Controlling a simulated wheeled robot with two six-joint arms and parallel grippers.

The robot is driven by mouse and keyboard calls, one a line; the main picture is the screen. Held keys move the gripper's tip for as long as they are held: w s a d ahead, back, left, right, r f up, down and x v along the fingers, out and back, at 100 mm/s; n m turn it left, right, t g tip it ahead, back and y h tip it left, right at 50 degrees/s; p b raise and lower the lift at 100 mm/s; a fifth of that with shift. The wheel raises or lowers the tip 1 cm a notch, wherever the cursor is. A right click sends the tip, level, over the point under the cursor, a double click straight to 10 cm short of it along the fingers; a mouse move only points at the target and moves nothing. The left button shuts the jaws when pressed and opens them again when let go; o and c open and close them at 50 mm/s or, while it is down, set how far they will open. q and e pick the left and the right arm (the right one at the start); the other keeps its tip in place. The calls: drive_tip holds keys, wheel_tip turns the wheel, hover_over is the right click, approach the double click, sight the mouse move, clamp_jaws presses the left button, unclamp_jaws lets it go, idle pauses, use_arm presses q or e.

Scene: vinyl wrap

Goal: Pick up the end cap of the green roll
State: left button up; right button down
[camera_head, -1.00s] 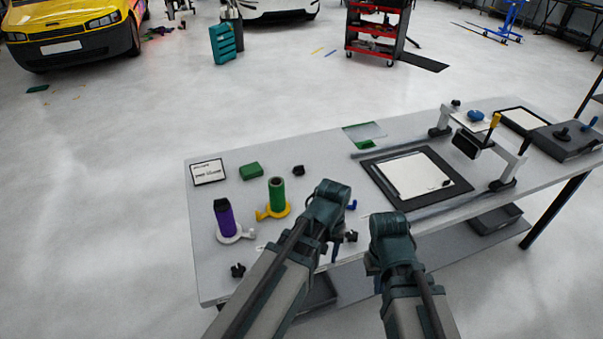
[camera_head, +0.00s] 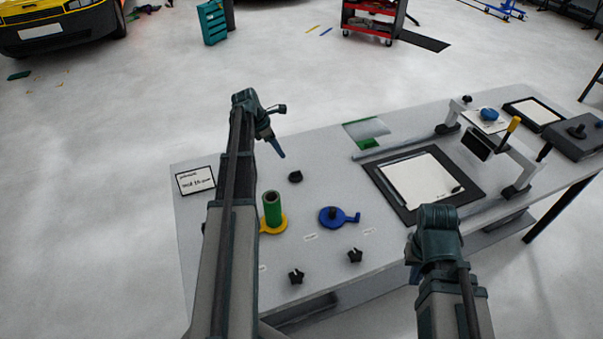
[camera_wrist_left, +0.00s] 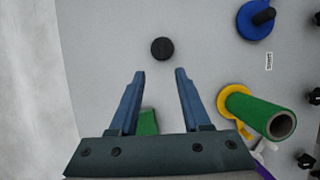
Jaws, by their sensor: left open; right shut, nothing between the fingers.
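The green roll (camera_head: 272,210) stands upright on a yellow holder (camera_head: 283,224) at the table's left part. In the left wrist view, the green roll (camera_wrist_left: 262,115) shows an open, hollow end. A small black round cap (camera_head: 295,177) lies on the table behind and right of the roll. In the left wrist view, this cap (camera_wrist_left: 163,48) lies just beyond the fingertips, roughly centred between them, not touched. My left gripper (camera_wrist_left: 159,74) is open and empty, above the table. My right gripper (camera_head: 411,272) is shut and empty near the table's front edge.
A blue holder (camera_head: 334,217) stands right of the green roll. Black clips (camera_head: 296,277) and (camera_head: 355,256) lie near the front edge. A green block (camera_wrist_left: 148,122) shows between the left fingers. A black-framed mat (camera_head: 476,199) lies to the right.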

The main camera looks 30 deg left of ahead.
use_arm(q)
drive_tip(key=b, duration=0.8)
hover_over(295, 172)
drive_tip(key=s+a, duration=0.2)
wheel_tip(295, 172, down, 8)
drive_tip(key=shift+w, duration=0.1)
drive_tip(key=b+x, duration=0.4)
drive_tip(key=x, duration=0.1)
drive_tip(key=shift+d+f+b, duration=0.15)
drive_tip(key=shift+d+b, duration=0.1)
drive_tip(key=shift+b, duration=0.15)
clamp_jaws()
